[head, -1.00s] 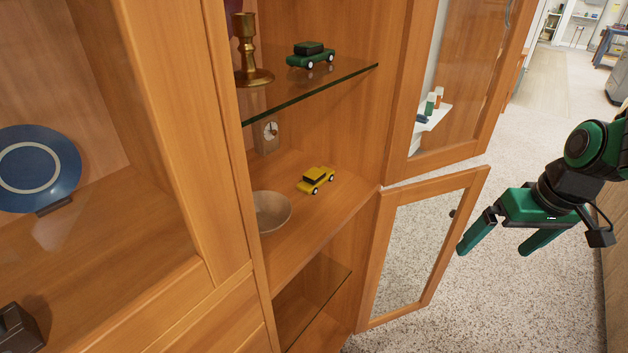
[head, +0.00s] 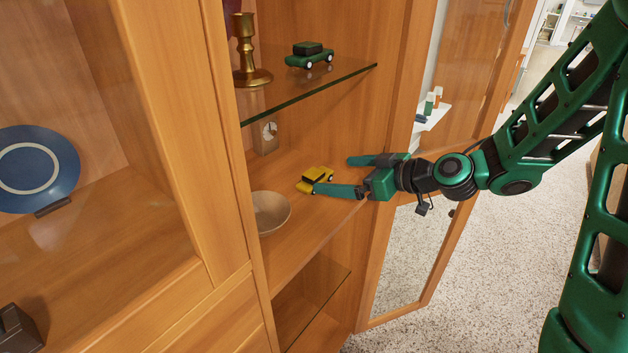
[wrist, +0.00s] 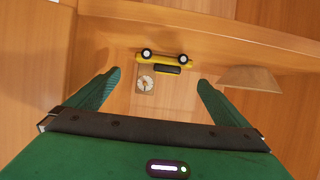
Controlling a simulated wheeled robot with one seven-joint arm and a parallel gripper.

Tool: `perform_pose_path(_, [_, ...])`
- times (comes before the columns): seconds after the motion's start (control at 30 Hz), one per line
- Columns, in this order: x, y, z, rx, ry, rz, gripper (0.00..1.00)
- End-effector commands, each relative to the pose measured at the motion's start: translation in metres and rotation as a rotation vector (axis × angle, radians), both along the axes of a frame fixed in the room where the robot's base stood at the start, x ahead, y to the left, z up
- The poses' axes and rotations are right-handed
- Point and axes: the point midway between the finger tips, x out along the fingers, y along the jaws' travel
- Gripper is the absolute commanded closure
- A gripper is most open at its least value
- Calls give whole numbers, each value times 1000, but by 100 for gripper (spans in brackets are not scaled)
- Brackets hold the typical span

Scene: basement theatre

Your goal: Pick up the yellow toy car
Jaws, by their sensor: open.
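The yellow toy car (head: 315,179) stands on the wooden middle shelf of the cabinet, between a bowl and my gripper. My gripper (head: 338,175) is open and empty. It points left into the shelf space, with the near fingertip beside the car in the head view and the far finger behind and to the right. In the wrist view the car (wrist: 164,60) lies ahead of the fingertips, roughly centred between the two green fingers (wrist: 158,80). I see no contact between fingers and car.
A brown bowl (head: 271,211) sits left of the car, and a small wooden clock (head: 266,135) stands behind. A glass shelf above holds a green toy car (head: 309,54) and a brass candlestick (head: 248,55). An open glass door (head: 428,250) hangs at the right.

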Motion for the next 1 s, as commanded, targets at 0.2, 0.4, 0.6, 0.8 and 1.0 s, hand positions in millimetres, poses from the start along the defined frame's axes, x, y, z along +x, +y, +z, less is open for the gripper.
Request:
perform_pose_path(0.2, [16,22,-11,-1,1,3,0])
perform_pose_path(0.4, [21,31,-16,-1,1,3,0])
perform_pose_path(0.6, [35,53,-27,-2,1,4,0])
perform_pose_path(0.8, [45,65,-33,-1,0,2,0])
perform_pose_path(1.0, [46,65,-34,-1,0,1,0])
